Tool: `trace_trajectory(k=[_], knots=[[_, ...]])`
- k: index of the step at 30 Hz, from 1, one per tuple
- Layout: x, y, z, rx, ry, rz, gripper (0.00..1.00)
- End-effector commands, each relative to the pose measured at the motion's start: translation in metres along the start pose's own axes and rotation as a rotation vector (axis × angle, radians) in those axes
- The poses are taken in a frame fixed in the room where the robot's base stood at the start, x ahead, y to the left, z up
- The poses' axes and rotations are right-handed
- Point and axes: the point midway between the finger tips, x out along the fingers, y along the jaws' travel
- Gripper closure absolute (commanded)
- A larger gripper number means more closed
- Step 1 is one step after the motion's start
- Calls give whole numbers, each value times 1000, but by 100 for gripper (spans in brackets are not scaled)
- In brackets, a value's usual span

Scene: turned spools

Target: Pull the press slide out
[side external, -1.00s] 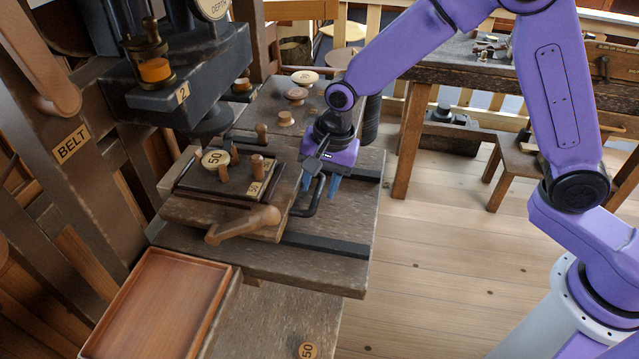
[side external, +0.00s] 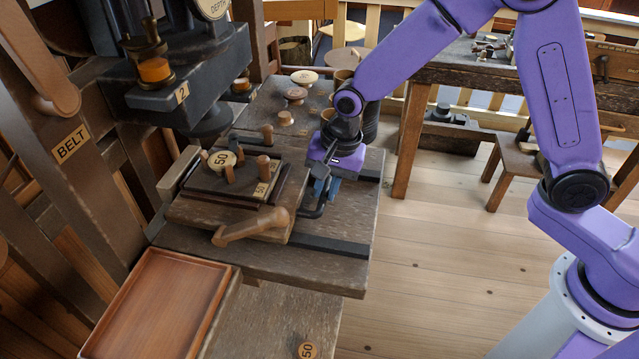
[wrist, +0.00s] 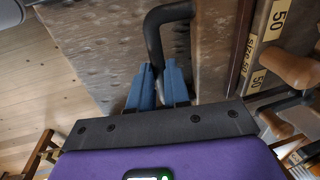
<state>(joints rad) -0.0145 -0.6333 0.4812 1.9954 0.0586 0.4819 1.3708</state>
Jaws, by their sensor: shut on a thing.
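The press slide (side external: 195,212) is a brown wooden plate on dark rails under the press head, in the side view. A black bar handle (side external: 309,213) sticks out from its right side. My gripper (side external: 326,192) is at this handle, with its blue fingers pointing down. In the wrist view the two blue fingers (wrist: 159,83) are closed around the straight part of the bent black handle (wrist: 153,40). The slide carries a dark block with upright wooden pegs, a round "50" disc (side external: 222,160) and a wooden lever (side external: 250,227). The fingertips are partly hidden in the side view.
The dark rail (side external: 326,244) runs right across the worn wooden bed (side external: 290,268). The press head (side external: 185,97) hangs over the slide's left end. Wooden knobs (side external: 286,117) stand behind. An empty reddish tray (side external: 165,305) is at the front left. The bed's right end is clear.

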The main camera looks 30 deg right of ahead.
Motion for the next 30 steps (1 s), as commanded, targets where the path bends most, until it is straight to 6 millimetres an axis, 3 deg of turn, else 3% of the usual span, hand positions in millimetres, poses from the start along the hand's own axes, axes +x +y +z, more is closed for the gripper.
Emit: trace_trajectory(k=[18,24,30], knots=[[-23,122,1,2,-1,4,100],[-27,144,1,2,-1,3,100],[-28,152,1,2,0,3,100]])
